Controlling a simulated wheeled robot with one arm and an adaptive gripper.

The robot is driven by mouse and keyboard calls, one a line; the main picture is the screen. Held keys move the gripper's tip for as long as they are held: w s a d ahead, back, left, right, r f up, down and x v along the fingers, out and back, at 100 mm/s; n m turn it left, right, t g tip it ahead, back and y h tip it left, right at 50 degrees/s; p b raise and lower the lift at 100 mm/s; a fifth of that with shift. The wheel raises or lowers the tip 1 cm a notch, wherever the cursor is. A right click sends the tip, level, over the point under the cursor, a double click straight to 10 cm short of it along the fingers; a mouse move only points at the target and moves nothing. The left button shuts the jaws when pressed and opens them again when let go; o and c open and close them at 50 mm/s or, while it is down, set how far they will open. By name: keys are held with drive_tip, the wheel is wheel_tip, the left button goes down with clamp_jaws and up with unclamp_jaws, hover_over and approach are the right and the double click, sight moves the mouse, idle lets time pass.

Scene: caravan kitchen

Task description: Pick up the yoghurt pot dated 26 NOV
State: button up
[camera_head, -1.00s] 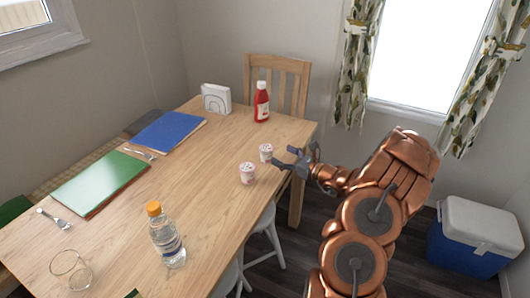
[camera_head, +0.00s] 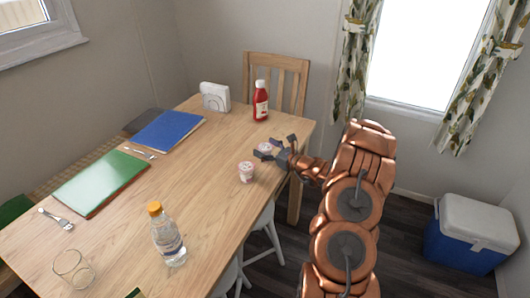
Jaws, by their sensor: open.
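Two small white-and-pink yoghurt pots stand near the right edge of the wooden table (camera_head: 190,215). The nearer pot (camera_head: 246,173) is in full view. The farther pot (camera_head: 265,147) is partly covered by my gripper (camera_head: 274,147). My gripper is open, with its dark fingers spread at the farther pot, one finger in front of it and one toward the back right. I cannot tell whether the fingers touch it. The dates on both pots are too small to read.
A red sauce bottle (camera_head: 261,101) and a white napkin holder (camera_head: 215,97) stand at the far end. A water bottle (camera_head: 167,235) and a glass (camera_head: 74,268) are near the front. Blue (camera_head: 170,131) and green (camera_head: 101,182) placemats lie left. The table's middle is clear.

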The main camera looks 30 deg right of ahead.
sight(266, 147)
drive_tip(key=c, duration=1.3)
drive_tip(key=shift+o, duration=0.2)
drive_tip(key=shift+r, duration=0.2)
drive_tip(key=shift+r+b, duration=0.35)
drive_tip(key=shift+r, duration=1.05)
drive_tip(key=shift+s+r, duration=0.2)
drive_tip(key=shift+r, duration=0.05)
drive_tip(key=s+a, duration=0.2)
drive_tip(key=s, duration=0.2)
drive_tip(key=s+a+b, duration=0.1)
drive_tip(key=s+a, duration=0.2)
drive_tip(key=s, duration=0.1)
drive_tip(key=s+a+r+b, duration=0.1)
drive_tip(key=s+a, duration=0.1)
drive_tip(key=s, duration=0.2)
drive_tip(key=shift+s+a+r, duration=0.1)
drive_tip(key=shift+s+a, duration=0.05)
drive_tip(key=shift+a, duration=0.05)
drive_tip(key=shift+s+a+r+b, duration=0.1)
drive_tip(key=shift+s+a+b, duration=0.3)
drive_tip(key=shift+s, duration=0.15)
